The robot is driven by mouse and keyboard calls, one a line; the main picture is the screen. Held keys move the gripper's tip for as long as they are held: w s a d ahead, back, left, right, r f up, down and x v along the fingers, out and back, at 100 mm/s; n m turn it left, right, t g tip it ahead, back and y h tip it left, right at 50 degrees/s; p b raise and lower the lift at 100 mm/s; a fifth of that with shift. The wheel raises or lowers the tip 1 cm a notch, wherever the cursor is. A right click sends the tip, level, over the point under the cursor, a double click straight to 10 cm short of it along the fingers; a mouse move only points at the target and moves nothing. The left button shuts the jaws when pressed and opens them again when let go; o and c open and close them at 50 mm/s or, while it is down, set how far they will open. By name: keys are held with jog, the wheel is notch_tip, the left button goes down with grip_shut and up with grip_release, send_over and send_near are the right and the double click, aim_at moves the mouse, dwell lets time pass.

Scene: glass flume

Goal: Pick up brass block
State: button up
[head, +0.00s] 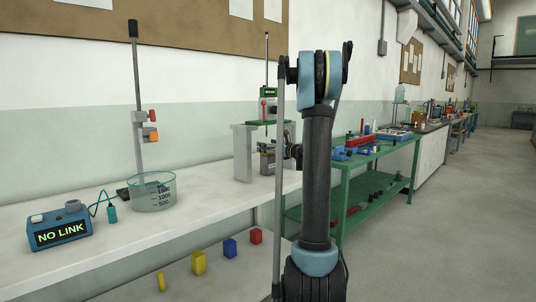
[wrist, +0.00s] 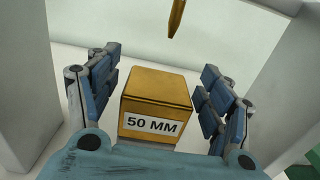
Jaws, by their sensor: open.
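The brass block (wrist: 158,88) is a golden cube with a white "50 MM" label on its near face, seen in the wrist view. It lies between the two fingers of my gripper (wrist: 160,90), with a visible gap on each side. My gripper is open, with its blue-grey finger pads left and right of the block. In the head view, my gripper (head: 270,158) is small and partly hidden by my arm, at the grey stand on the white bench. I cannot make out the block clearly there.
The grey stand (head: 243,153) has upright walls close on both sides of my gripper. A pointed brass-coloured piece (wrist: 177,18) hangs above and beyond the block. A glass beaker (head: 153,196) and a blue "NO LINK" box (head: 60,230) stand left on the white bench (head: 120,250).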

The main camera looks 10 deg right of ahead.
jog(key=shift+c, duration=0.3)
grip_shut()
jog(key=shift+r, duration=0.15)
